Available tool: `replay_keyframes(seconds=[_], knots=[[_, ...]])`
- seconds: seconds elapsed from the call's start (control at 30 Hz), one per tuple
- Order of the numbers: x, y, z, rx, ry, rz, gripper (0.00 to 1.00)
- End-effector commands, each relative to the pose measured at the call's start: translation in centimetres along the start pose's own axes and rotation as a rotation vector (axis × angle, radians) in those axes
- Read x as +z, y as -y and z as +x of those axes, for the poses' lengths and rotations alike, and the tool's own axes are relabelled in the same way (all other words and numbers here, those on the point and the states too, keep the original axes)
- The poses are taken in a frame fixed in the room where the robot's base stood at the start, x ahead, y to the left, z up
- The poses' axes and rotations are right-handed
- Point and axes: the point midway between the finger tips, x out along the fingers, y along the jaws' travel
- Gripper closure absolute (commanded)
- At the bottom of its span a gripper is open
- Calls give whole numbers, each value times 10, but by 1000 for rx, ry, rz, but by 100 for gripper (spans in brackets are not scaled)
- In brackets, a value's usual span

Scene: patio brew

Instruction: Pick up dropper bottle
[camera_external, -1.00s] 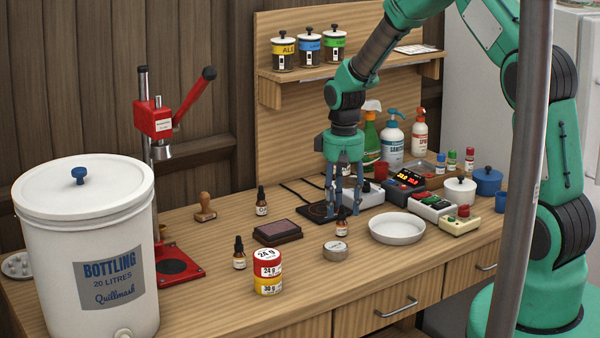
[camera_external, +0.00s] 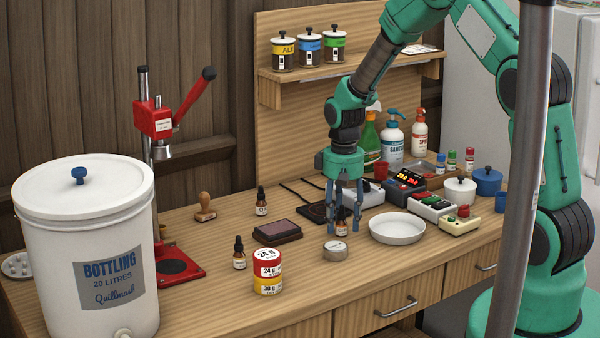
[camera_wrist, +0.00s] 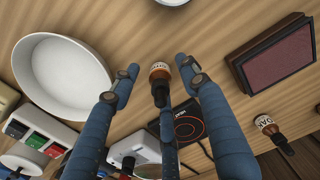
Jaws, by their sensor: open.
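A small brown dropper bottle (camera_external: 341,228) with a white label stands on the wooden bench, partly hidden behind my fingers in the external view. My gripper (camera_external: 344,222) points down over it, with blue fingers open around its upper part. In the wrist view the bottle (camera_wrist: 160,76) shows between the open fingertips of my gripper (camera_wrist: 157,70), with a gap on each side. Two similar dropper bottles stand apart to the left, one at the back (camera_external: 261,202) and one nearer the front (camera_external: 239,254). One of these also shows in the wrist view (camera_wrist: 268,127).
A white bowl (camera_external: 397,228) is close to the right of my gripper. A round tin (camera_external: 335,250) is just in front. A dark stamp pad (camera_external: 278,231) and stacked red and yellow tins (camera_external: 267,272) are left.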

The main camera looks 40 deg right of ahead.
Motion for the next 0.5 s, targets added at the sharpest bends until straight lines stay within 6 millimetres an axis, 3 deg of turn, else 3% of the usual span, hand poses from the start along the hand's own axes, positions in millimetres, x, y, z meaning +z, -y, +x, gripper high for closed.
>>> replay_keyframes(seconds=[0.03,0.23,0.5], knots=[[0,0,0,0,0,0,59],[0,0,0,0,0,0,99],[0,0,0,0,0,0,100]])
